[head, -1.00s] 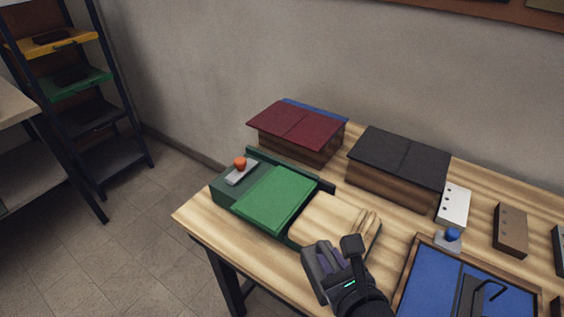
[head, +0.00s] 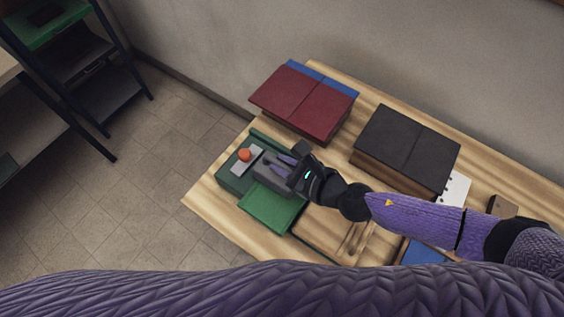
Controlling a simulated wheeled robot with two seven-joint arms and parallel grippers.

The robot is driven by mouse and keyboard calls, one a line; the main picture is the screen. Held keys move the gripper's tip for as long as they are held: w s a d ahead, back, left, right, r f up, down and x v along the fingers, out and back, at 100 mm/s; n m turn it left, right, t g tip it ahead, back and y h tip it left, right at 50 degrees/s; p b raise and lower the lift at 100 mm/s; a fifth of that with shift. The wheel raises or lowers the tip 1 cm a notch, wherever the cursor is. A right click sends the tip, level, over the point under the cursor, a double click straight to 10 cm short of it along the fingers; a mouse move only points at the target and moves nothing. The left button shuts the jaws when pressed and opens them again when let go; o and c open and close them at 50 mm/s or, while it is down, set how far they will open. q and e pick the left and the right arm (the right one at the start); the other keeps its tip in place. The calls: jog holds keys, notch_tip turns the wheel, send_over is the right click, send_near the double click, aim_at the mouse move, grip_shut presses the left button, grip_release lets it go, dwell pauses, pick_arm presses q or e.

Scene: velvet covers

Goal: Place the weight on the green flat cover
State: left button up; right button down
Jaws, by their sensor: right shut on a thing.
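The green flat cover (head: 272,211) lies at the front left of the wooden table, over part of a green box. My right gripper (head: 274,170) reaches in from the right above the cover's back left edge. It is shut on a dark grey block (head: 267,179), which looks like the weight, but the fingers partly hide it. Whether the block touches the cover cannot be told. A light grey bar with an orange knob (head: 245,155) lies on the green box just left of the fingers. My left gripper is not in view.
A dark red covered block (head: 300,102) and a black covered block (head: 408,145) stand further back. A tan panel (head: 335,235) is right of the cover. A blue tray (head: 428,252) is mostly hidden by my arm. A shelf rack (head: 85,70) stands left.

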notch_tip(320, 180, down, 2)
jog(key=shift+f+b, duration=0.15)
jog(key=shift+b, duration=0.35)
notch_tip(320, 180, down, 4)
jog(key=b, duration=0.3)
jog(key=shift+r, duration=0.45)
jog(key=c, duration=0.6)
grip_release()
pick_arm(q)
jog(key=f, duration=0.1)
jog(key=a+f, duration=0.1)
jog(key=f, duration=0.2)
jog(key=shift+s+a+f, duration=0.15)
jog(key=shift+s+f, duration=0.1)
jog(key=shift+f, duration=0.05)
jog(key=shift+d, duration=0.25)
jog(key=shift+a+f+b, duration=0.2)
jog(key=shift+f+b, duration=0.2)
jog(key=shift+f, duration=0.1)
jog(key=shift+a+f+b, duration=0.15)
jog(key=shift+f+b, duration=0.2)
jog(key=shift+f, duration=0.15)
pick_arm(e)
jog(key=v, duration=1.2)
